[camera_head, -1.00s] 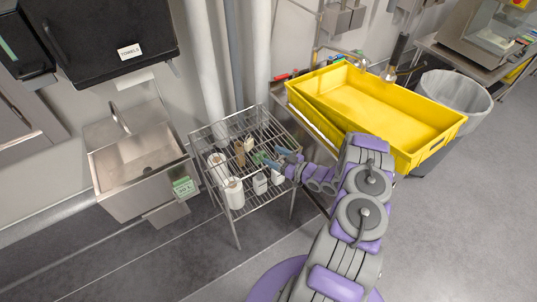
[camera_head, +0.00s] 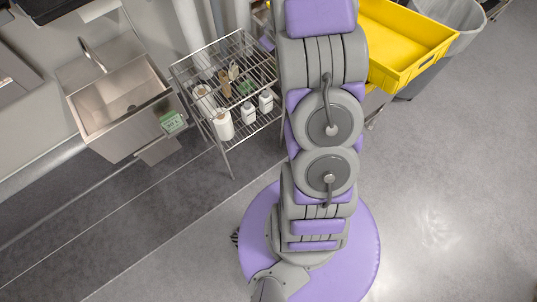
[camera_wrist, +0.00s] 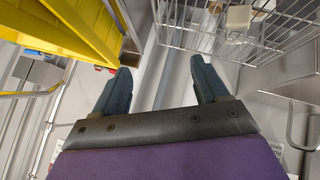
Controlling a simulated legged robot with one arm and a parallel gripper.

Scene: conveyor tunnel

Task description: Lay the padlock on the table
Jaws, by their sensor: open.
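I cannot make out a padlock in either view. My gripper (camera_wrist: 162,78) is open in the wrist view, with two dark blue-grey fingers spread apart and nothing between them. In the head view my own arm reaches straight up the picture and the gripper is out of sight. I cannot tell which surface is the table.
A wire rack (camera_head: 228,152) with rolls, bottles and a small green item stands left of my arm; it also shows in the wrist view (camera_wrist: 180,28). A yellow tub (camera_head: 405,62) is at upper right, beside a grey bin (camera_head: 450,22). A steel sink (camera_head: 118,100) is left. Right floor is clear.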

